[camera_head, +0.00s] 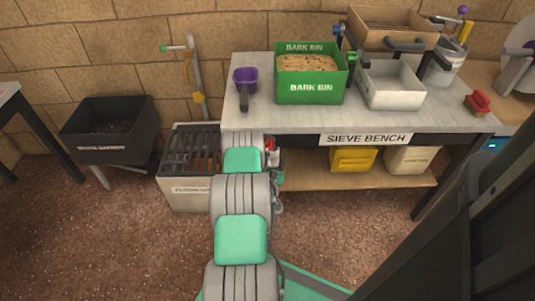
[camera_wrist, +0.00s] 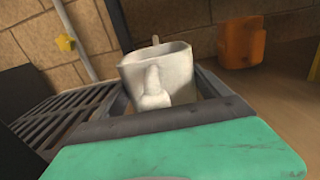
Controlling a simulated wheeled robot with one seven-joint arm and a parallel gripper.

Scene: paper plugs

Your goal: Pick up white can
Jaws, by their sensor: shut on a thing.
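The white can (camera_wrist: 155,72) shows in the wrist view as an open-topped, pale, slightly worn vessel with a spout-like part facing the camera. My gripper (camera_wrist: 168,98) is shut on it, with a grey finger on either side. The can looks roughly upright. In the head view my grey and green arm reaches to the front left of the sieve bench and hides most of the gripper and the can.
The sieve bench (camera_head: 440,122) holds a green bark bin (camera_head: 310,88), a purple scoop (camera_head: 245,78) and a white tray (camera_head: 393,88). A grated box (camera_head: 190,185) stands left of my arm. A yellow container (camera_head: 353,159) sits on the lower shelf.

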